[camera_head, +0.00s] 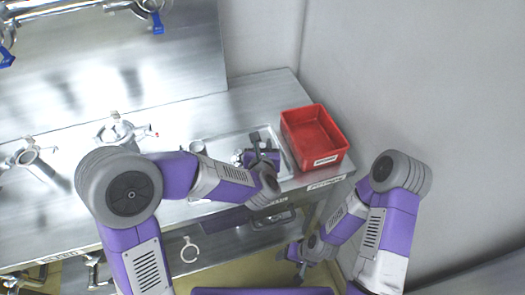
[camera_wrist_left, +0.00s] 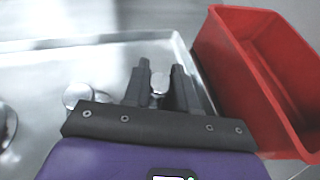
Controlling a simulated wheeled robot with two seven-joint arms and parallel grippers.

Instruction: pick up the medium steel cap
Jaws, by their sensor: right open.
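Several steel caps stand on the metal tray at the bench's right end. In the left wrist view one steel cap (camera_wrist_left: 160,82) shows between my left fingers, another steel cap (camera_wrist_left: 77,95) stands left of them, and a third (camera_wrist_left: 6,122) is cut by the left edge. I cannot tell for sure which is the medium one. My left gripper (camera_head: 263,140) is over the tray, its fingers apart on either side of the first cap; whether they touch it is unclear. My right gripper (camera_head: 296,264) is open and empty, low in front of the bench.
A red bin (camera_head: 314,137) stands right of the tray (camera_head: 225,143), close to my left gripper; it also shows in the left wrist view (camera_wrist_left: 222,60). Steel pipe fittings (camera_head: 122,130) stand on the bench at left. A wall closes the right side.

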